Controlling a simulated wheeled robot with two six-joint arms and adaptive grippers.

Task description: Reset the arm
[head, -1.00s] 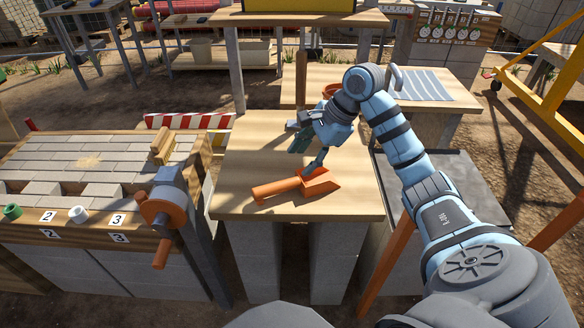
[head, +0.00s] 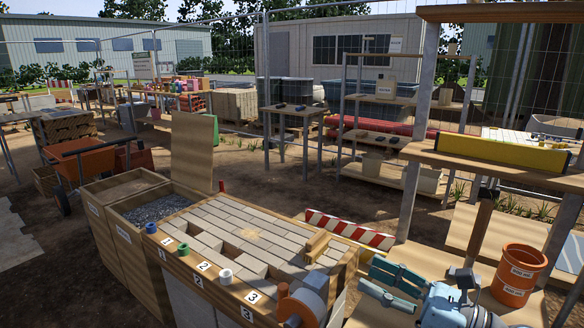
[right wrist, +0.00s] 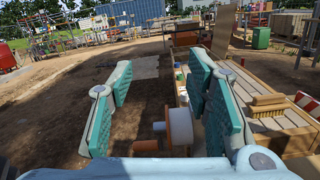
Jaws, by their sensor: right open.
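My right gripper (head: 374,278) is at the lower right of the head view, above the near edge of the work area, with its arm coming in from the bottom right. Its teal-padded fingers stand apart, and nothing shows between them. In the right wrist view the same gripper (right wrist: 160,78) is open wide and empty, with bare ground and the paving bench behind it. My left gripper is not in view. The orange trowel is not visible in either view now.
A red-white barrier (head: 350,229) is behind. Open ground shows beyond.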

